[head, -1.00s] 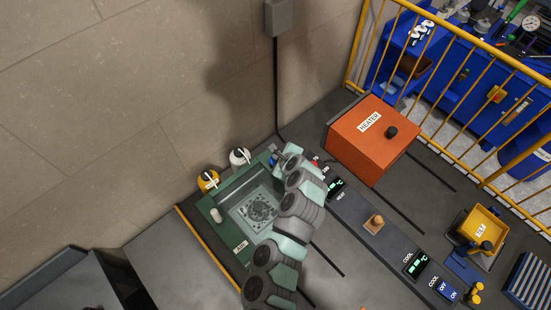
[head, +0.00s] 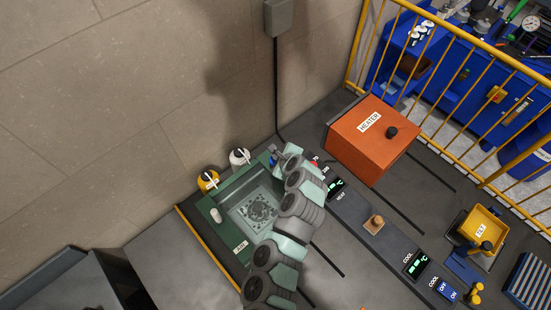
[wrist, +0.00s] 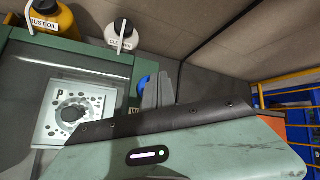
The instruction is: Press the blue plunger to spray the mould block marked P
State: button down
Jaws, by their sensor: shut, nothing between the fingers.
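The mould block marked P (wrist: 88,112) is a pale square plate with holes and a dark round centre. It lies in the green-framed basin (wrist: 22,45), which also shows in the head view (head: 228,188). The blue plunger (wrist: 143,84) stands at the basin's far right corner; a bit of blue shows there in the head view (head: 273,161). My gripper (wrist: 157,88) is shut and empty, its grey fingers just right of the plunger in the wrist view. Contact with the plunger cannot be told. My wrist hides the plunger's lower part.
A yellow bottle (head: 208,181) and a white bottle (head: 240,158) stand behind the basin by the wall. The orange heater (head: 365,140) stands right of my wrist. A control strip (head: 365,220) with displays runs along the bench. A yellow bin (head: 483,228) is further right.

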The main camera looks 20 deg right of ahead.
dwell(0.5)
jog(key=shift+f+b, duration=0.35)
jog(key=shift+f, duration=0.1)
jog(key=shift+f+b, duration=0.9)
jog(key=shift+f, duration=0.4)
dwell(1.0)
jog(key=shift+r, duration=0.15)
jog(key=shift+r+p, duration=1)
jog(key=shift+r, duration=0.6)
jog(key=shift+r, duration=0.15)
jog(key=shift+r+p, duration=1.4)
jog(key=shift+r, duration=0.95)
dwell(0.5)
